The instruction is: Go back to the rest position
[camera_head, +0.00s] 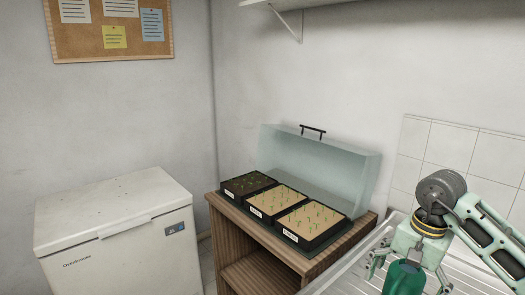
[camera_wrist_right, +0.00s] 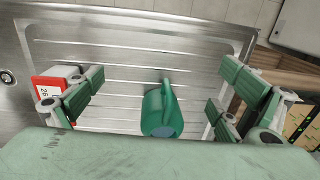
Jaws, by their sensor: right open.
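My right gripper (camera_head: 408,274) is at the lower right of the head view, its fingers spread apart. In the right wrist view the gripper (camera_wrist_right: 160,97) is open with nothing clamped between its fingers. A green watering can or jug (camera_wrist_right: 162,112) stands on the ribbed metal drainer, in view between the fingers and apart from both. It also shows in the head view (camera_head: 404,280), at the bottom edge beneath the gripper, partly cut off. My left gripper is not in view.
A wooden stand (camera_head: 228,212) holds several seedling trays (camera_head: 312,222) with a raised clear lid (camera_head: 345,178) behind. A white chest freezer (camera_head: 115,235) stands left. A red-and-white item (camera_wrist_right: 50,88) is beside the left finger. The metal drainer (camera_wrist_right: 120,45) is largely bare.

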